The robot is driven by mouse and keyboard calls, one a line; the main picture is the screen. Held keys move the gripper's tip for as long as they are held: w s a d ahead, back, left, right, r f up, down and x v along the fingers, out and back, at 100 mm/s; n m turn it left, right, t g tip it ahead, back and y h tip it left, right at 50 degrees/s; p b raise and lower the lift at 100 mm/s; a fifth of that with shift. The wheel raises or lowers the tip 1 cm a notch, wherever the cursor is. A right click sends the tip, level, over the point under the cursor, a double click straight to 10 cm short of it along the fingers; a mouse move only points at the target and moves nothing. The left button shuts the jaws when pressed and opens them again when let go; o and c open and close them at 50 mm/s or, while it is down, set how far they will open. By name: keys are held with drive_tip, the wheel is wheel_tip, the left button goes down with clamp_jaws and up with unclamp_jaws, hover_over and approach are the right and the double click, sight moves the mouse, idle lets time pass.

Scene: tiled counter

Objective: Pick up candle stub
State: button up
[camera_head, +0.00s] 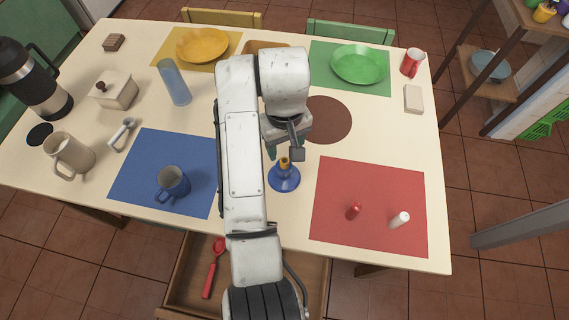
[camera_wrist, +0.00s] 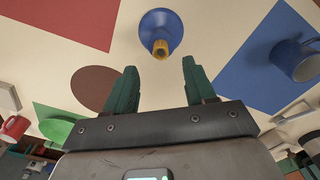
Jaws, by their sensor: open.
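The candle stub, short and yellow-orange (camera_head: 284,162), stands in a blue holder with a wide round base (camera_head: 285,180) on the cream table, between the blue and red mats. In the wrist view the stub (camera_wrist: 160,48) and the blue holder (camera_wrist: 161,26) lie just beyond the fingertips, roughly midway between them. My gripper (camera_wrist: 159,66) has two green fingers spread wide apart with nothing between them. In the head view my gripper (camera_head: 283,151) hangs close above the stub, and part of it is hidden behind my wrist.
A blue mug (camera_head: 172,184) stands on the blue mat (camera_head: 135,170) to the left. Red (camera_head: 353,211) and white (camera_head: 400,220) small pieces lie on the red mat (camera_head: 365,185). A brown round mat (camera_head: 330,120) lies behind. An open drawer (camera_head: 180,285) holds a red utensil (camera_head: 212,268).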

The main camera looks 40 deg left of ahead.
sight(285, 161)
drive_tip(key=shift+s+d+f+p, duration=0.1)
drive_tip(key=shift+f+p, duration=0.05)
drive_tip(key=shift+f, duration=1.2)
drive_tip(key=shift+s+f+p, duration=0.1)
drive_tip(key=shift+f+p, duration=0.05)
drive_tip(key=shift+f, duration=1.15)
clamp_jaws()
